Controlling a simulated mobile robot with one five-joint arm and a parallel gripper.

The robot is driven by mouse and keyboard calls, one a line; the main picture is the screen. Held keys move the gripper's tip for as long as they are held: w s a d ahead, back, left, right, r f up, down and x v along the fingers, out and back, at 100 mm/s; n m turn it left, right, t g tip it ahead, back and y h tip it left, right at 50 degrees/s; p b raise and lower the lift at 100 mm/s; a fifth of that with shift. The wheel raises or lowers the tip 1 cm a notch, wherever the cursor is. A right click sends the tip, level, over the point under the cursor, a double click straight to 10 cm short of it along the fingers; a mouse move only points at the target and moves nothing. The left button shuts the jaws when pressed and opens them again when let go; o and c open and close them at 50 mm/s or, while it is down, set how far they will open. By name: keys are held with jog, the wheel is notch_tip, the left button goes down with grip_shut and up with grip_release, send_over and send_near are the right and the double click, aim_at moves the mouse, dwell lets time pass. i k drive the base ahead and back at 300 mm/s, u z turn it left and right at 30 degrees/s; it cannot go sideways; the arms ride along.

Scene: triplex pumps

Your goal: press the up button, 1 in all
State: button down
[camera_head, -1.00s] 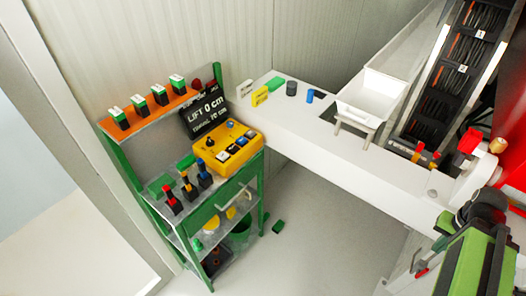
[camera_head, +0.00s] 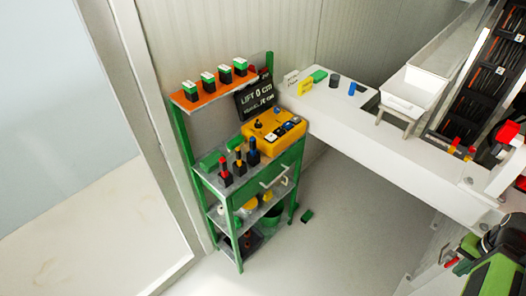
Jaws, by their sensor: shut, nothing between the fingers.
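The yellow control box (camera_head: 262,141) sits on the green shelf cart, left of the middle. Its top carries a black knob (camera_head: 258,125) and several small buttons (camera_head: 289,126), some pale and some dark. Their labels are too small to read, so I cannot tell which one is the up button. A black display (camera_head: 255,98) behind the box reads "LIFT 0 cm", with a smaller line below that is hard to read. I cannot make out my gripper in the view.
The cart (camera_head: 240,190) holds several green-topped blocks (camera_head: 208,80) above and red, yellow and blue-topped pieces (camera_head: 239,160) lower down. A white bench (camera_head: 400,150) runs to its right. Green-black equipment (camera_head: 495,270) fills the lower right corner. The floor (camera_head: 345,225) before the cart is mostly clear.

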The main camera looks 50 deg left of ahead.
aim_at(271, 137)
jog(key=z, duration=0.05)
jog(key=k, duration=1.35)
jog(key=u, duration=2)
jog(key=i, duration=0.9)
